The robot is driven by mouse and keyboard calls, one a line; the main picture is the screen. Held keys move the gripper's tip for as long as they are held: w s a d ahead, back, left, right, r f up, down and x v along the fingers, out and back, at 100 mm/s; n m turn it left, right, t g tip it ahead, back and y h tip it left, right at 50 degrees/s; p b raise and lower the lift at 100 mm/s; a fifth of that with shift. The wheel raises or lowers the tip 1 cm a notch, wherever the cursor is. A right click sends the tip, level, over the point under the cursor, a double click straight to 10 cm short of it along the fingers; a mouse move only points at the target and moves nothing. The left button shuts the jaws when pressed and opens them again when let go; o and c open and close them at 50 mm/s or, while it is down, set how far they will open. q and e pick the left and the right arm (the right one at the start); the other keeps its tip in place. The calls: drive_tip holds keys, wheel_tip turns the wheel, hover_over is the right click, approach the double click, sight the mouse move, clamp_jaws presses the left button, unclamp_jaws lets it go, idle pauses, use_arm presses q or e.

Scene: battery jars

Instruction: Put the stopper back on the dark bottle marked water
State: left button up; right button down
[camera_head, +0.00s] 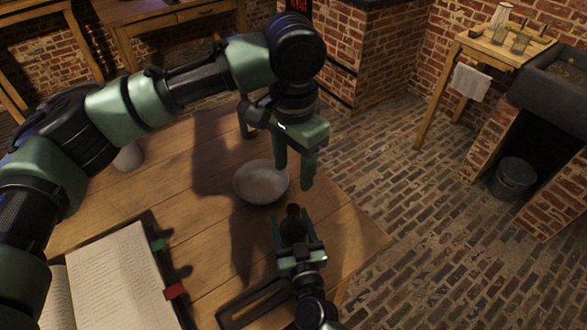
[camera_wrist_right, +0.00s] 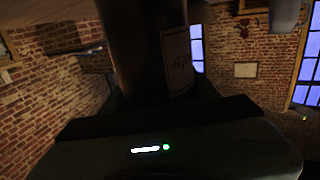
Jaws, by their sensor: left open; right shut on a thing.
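A dark bottle (camera_head: 293,226) stands in my right gripper (camera_head: 292,232) near the table's right side; only its top and upper body show in the head view. My left gripper (camera_head: 294,177) points down above and behind the bottle, by the bowl's right edge. Its two fingers are apart with nothing seen between them. I cannot make out a separate stopper; whether one sits on the bottle is too dark to tell.
A grey bowl (camera_head: 260,183) sits on the wooden table (camera_head: 172,205) left of my left gripper. An open book (camera_head: 118,275) with coloured tabs lies at front left. A pale jar (camera_head: 128,158) is partly behind my left arm. A dark wooden frame (camera_head: 254,306) lies near the front.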

drive_tip(key=shift+c, duration=1.6)
unclamp_jaws()
drive_tip(key=v, duration=0.7)
drive_tip(key=shift+s+b, duration=0.35)
